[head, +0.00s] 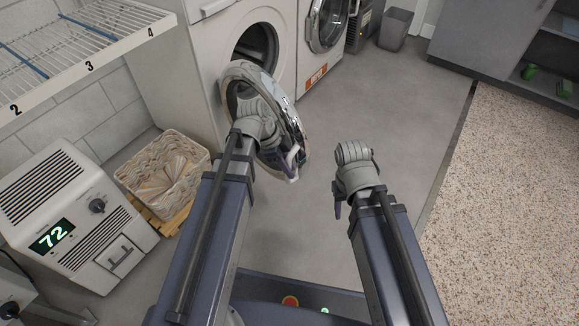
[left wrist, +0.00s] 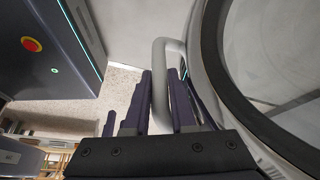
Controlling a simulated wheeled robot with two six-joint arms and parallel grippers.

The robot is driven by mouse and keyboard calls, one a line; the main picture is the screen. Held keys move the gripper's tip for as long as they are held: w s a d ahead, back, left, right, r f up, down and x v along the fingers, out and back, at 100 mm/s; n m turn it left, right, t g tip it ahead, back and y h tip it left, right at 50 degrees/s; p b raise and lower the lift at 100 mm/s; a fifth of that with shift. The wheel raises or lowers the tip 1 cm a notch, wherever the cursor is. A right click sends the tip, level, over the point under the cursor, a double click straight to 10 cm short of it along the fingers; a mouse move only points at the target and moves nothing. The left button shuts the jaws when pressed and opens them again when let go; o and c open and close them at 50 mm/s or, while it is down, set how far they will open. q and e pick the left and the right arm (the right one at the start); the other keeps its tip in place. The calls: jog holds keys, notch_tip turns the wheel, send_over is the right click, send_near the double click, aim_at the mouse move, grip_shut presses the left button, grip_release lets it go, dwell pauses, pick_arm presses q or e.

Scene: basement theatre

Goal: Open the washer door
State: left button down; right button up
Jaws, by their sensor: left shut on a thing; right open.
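The washer (head: 208,58) is the white front-loader at the top of the head view. Its round door (head: 296,122), with a shiny chrome rim, stands swung out from the front. The dark drum opening (head: 262,45) shows behind it. My left gripper (head: 288,160) is at the door's outer edge, shut on the pale door handle (head: 293,175). In the left wrist view the handle (left wrist: 160,65) runs between the fingers, beside the door's rim and glass (left wrist: 265,50). My wrist covers part of the door in the head view. My right gripper (head: 338,200) hangs empty and open, right of the door.
A second front-loader (head: 325,25) stands right of the washer. A wicker basket (head: 160,170) and a white unit reading 72 (head: 65,215) stand at left, below a wire shelf (head: 75,40). A grey bin (head: 395,28) stands at the back. The grey floor at right is clear.

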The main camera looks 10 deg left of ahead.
pick_arm(q)
jog(key=c, duration=1)
grip_release()
jog(key=shift+r, duration=0.1)
jog(key=p+v, duration=0.7)
jog(key=shift+a+r, duration=0.15)
jog(key=shift+r, duration=0.15)
